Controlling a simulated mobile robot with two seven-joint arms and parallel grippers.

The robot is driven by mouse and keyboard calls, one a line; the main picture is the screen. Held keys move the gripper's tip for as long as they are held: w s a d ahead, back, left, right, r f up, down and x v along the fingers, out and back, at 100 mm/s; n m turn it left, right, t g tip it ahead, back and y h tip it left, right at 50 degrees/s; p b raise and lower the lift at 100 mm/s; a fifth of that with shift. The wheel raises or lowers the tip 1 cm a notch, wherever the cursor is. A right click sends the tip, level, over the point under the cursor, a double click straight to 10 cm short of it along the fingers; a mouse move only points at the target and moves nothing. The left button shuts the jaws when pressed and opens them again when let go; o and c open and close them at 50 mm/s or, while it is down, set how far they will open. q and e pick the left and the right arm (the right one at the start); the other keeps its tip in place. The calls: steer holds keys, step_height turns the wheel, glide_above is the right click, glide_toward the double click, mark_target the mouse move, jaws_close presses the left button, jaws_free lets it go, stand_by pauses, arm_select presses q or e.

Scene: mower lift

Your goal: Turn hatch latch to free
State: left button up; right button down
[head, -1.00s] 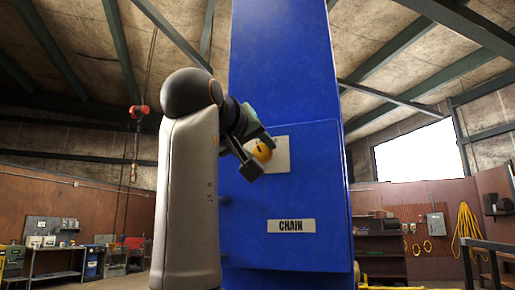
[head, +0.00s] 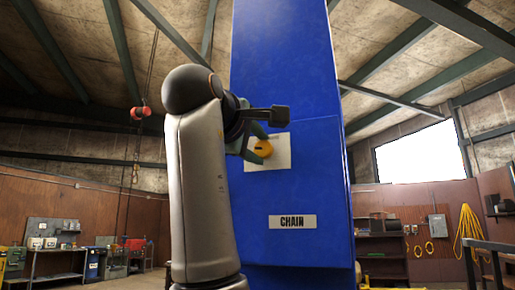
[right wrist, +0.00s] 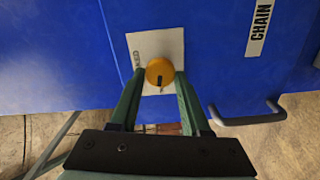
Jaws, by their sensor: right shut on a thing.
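The hatch latch is a round yellow knob (head: 263,149) on a white plate (head: 281,153) on the blue hatch (head: 305,185). My right gripper (head: 254,145) is at the knob, its green fingers reaching to it from the left in the head view. In the right wrist view, the knob (right wrist: 159,72) sits between the two fingertips (right wrist: 160,78), and the gripper is shut on it. A dark mark shows on the knob's lower part there. Lettering on the plate (right wrist: 150,45) is partly hidden by a finger; "KED" seems readable. My left gripper is not in view.
A "CHAIN" label (head: 292,222) is on the hatch below the latch. A grey bar handle (right wrist: 248,115) shows beside the hatch edge in the right wrist view. The blue column (head: 285,60) rises above. Shelves and benches stand far behind.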

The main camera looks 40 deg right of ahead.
steer(key=shift+n, duration=1.1)
steer(key=shift+c, duration=1.9)
jaws_free()
steer(key=shift+a, duration=0.1)
steer(key=b+v, duration=0.2)
steer(key=v, duration=1)
steer(key=shift+s+a, duration=0.15)
